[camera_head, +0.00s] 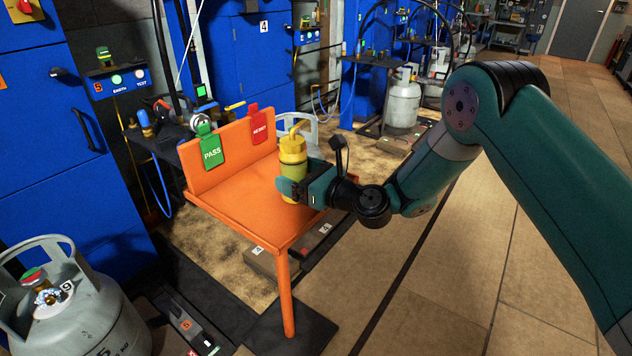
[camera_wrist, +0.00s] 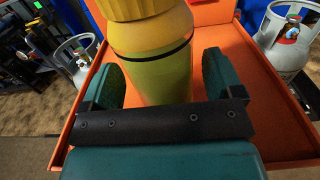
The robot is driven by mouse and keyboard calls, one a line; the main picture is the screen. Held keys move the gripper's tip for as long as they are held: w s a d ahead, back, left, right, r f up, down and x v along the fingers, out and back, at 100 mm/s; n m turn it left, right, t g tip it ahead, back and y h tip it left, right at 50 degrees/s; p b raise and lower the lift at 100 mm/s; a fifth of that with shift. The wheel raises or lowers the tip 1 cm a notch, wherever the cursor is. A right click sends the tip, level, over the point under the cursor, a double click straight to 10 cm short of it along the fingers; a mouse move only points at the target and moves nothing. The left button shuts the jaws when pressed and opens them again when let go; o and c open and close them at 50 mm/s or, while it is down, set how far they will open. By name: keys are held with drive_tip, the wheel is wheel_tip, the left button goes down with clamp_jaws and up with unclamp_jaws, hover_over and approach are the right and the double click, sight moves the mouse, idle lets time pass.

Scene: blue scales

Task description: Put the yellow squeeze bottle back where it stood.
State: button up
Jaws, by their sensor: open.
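The yellow squeeze bottle (camera_head: 293,172) is upright at the right side of the orange table (camera_head: 237,198), with a dark band around its upper part. In the wrist view the bottle (camera_wrist: 152,65) stands between the two green fingers of my gripper (camera_wrist: 153,80). A gap shows between the bottle and the right finger; the left finger is close to it. My gripper (camera_head: 290,188) is open around the bottle, reaching in from the right. The bottle's base is partly hidden by a finger in the head view, and it appears to stand on the table.
A green PASS tag (camera_head: 212,151) and a red REJECT tag (camera_head: 259,127) hang on the table's back panel. The left part of the tabletop is clear. A grey gas cylinder (camera_head: 95,310) stands at the lower left. Blue cabinets (camera_head: 40,130) stand behind.

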drive_tip(key=b+v, duration=0.1)
drive_tip(key=v, duration=0.1)
drive_tip(key=b+v, duration=0.1)
drive_tip(key=v, duration=0.1)
drive_tip(key=f+b+v, duration=0.1)
drive_tip(key=v, duration=0.1)
drive_tip(key=shift+d, duration=0.35)
drive_tip(key=s+r+n+g+h+b, duration=0.1)
drive_tip(key=s+r+n+g+b, duration=0.3)
drive_tip(key=s+n, duration=0.6)
drive_tip(key=s+r+n+g+h+b, duration=0.1)
drive_tip(key=s+n+g+h+b, duration=0.3)
drive_tip(key=s+n, duration=0.6)
drive_tip(key=s+d+f+n+g+h+p, duration=0.1)
drive_tip(key=s+d+n+g+h, duration=0.2)
drive_tip(key=s+d+n, duration=0.8)
drive_tip(key=shift+s+d+n+h, duration=0.25)
drive_tip(key=shift+s+n+h, duration=0.2)
drive_tip(key=shift+n+h, duration=0.45)
